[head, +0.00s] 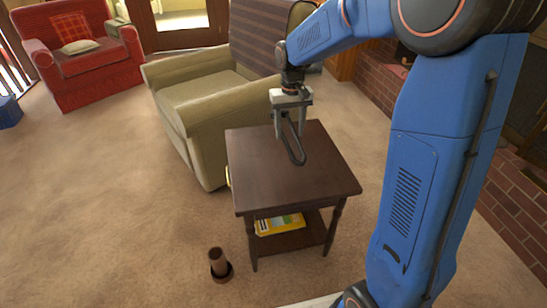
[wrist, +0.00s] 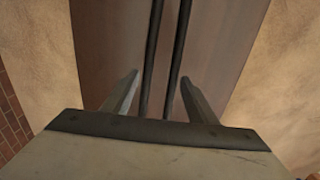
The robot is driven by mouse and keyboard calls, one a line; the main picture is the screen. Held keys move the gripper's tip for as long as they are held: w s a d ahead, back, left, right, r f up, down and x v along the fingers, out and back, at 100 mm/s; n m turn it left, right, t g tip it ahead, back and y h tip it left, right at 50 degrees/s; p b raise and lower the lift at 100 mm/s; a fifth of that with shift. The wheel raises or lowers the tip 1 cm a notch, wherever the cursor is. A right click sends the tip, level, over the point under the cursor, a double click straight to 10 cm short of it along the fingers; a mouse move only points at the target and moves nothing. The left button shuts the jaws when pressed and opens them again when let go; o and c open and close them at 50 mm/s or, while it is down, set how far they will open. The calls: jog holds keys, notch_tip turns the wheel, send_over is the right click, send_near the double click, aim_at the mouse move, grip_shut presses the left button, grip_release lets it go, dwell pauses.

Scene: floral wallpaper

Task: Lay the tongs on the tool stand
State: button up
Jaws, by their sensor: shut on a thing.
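The tongs (head: 294,150) are dark and thin, with a looped lower end in the head view. In the wrist view the tongs (wrist: 165,50) show as two long dark bars running up between the fingers. My gripper (head: 290,128) is shut on the tongs, pointing down over the far part of a dark wooden side table (head: 285,185). The tongs hang below the fingers; whether they touch the tabletop is hard to tell. No thing in view is clearly a tool stand; the side table is the surface beneath the tongs.
The tabletop is otherwise bare. A yellow box (head: 280,223) lies on its lower shelf. A brown cylinder in a round base (head: 219,265) stands on the carpet at the front left. A beige armchair (head: 200,110) stands close behind the table. Brick (head: 380,80) runs along the right.

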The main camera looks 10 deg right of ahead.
jog(key=f, duration=0.5)
jog(key=shift+a+f, duration=0.1)
jog(key=shift+a, duration=0.1)
jog(key=shift+f, duration=2.35)
jog(key=shift+f, duration=0.15)
jog(key=o, duration=1.4)
